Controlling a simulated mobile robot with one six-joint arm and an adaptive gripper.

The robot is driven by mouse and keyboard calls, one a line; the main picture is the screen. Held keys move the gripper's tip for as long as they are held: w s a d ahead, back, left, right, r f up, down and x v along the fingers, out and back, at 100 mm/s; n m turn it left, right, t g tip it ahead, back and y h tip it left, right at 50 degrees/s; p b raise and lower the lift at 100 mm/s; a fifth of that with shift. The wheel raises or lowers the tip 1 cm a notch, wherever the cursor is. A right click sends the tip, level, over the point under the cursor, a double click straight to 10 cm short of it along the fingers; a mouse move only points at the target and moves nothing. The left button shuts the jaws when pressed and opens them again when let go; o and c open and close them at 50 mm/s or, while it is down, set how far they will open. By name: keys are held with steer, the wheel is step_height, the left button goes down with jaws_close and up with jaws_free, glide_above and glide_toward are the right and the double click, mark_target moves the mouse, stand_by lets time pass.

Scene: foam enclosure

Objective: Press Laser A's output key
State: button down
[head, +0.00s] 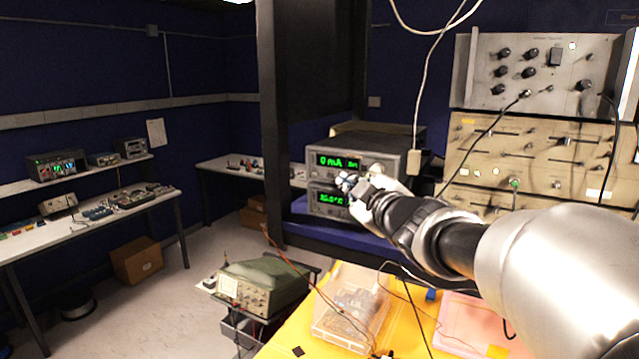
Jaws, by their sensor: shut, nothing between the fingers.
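A stack of two grey instruments with green displays stands on the blue shelf in the middle of the head view. The upper instrument (342,161) reads "0 mA" and has a round knob to the right of its display. The lower instrument (322,199) has a green readout that is partly covered. My gripper (345,183) is shut and empty, close in front of the right part of the two panels. I cannot tell whether it touches a panel. The keys near my gripper are too small or hidden, so I cannot make out the output key or a Laser A label.
Racked panels with knobs and cables (540,75) stand at the right. A white cable (423,90) hangs beside the instruments. Below are a yellow table (290,335), a clear box (350,315) and a green oscilloscope (262,285). A dark post (272,120) stands left of the stack.

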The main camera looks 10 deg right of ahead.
steer(key=s+a+b, duration=0.1)
steer(key=s, duration=0.1)
steer(key=s+a, duration=0.1)
steer(key=shift+s+a+b, duration=0.35)
steer(key=shift+a, duration=0.05)
stand_by(0.4)
steer(key=s+d+f+m+g+h+b, duration=0.25)
steer(key=s+f+b, duration=0.25)
steer(key=f, duration=0.4)
steer(key=s+d+f+m+g+h+b, duration=0.1)
steer(key=s+f+m+b, duration=0.3)
steer(key=f, duration=0.5)
steer(key=s+d+f+m+g+h+b, duration=0.2)
steer(key=s+f+b, duration=0.4)
steer(key=s+f, duration=0.15)
steer(key=s+a+f+m+g+y+b, duration=0.1)
steer(key=s+a+f+g+b, duration=0.1)
steer(key=s+f, duration=0.7)
steer(key=s+a+f+m+g+y+b, duration=0.1)
steer(key=s+f+g+b, duration=0.4)
steer(key=f, duration=0.8)
steer(key=s+a+m+b, duration=0.1)
steer(key=s+b, duration=0.1)
steer(key=s, duration=0.2)
steer(key=shift+a+f, duration=0.15)
steer(key=shift+f, duration=0.2)
